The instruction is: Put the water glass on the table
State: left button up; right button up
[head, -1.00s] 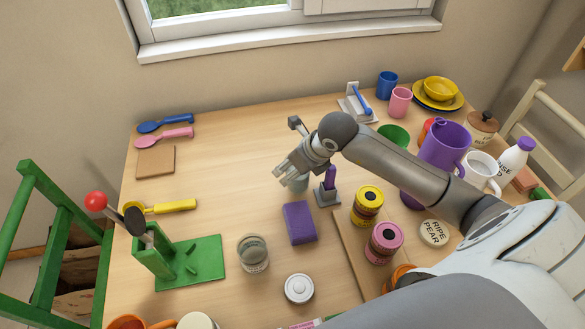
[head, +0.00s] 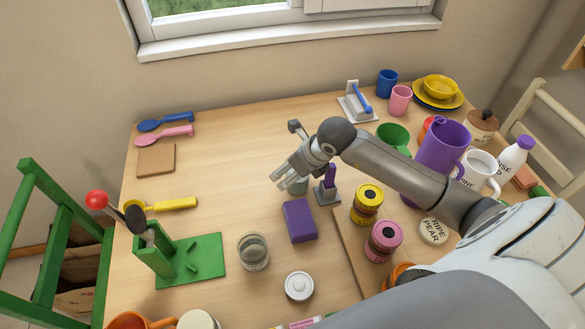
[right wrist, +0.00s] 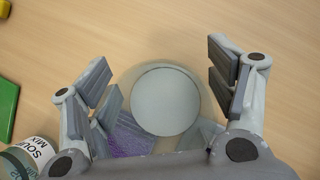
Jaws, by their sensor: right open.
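The water glass (right wrist: 165,100) is a clear, greyish glass seen from above in the right wrist view. It is between the two spread fingers of my right gripper (right wrist: 162,78), with a gap to the fingers on each side. In the head view the glass (head: 298,186) appears upright on the wooden table (head: 222,180), partly hidden by the gripper. My right gripper (head: 285,176) is open there, close over and beside the glass. My left gripper is not in view.
A purple sponge (head: 299,221) and a grey stand with a purple handle (head: 328,188) are close to the glass. A glass jar (head: 254,252) and yellow (head: 367,202) and pink (head: 384,241) tins stand nearer. The table's back middle is clear.

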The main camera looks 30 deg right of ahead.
jog(key=v, duration=1.2)
jog(key=shift+b, duration=0.3)
jog(key=shift+r, duration=0.1)
jog(key=shift+s, duration=0.1)
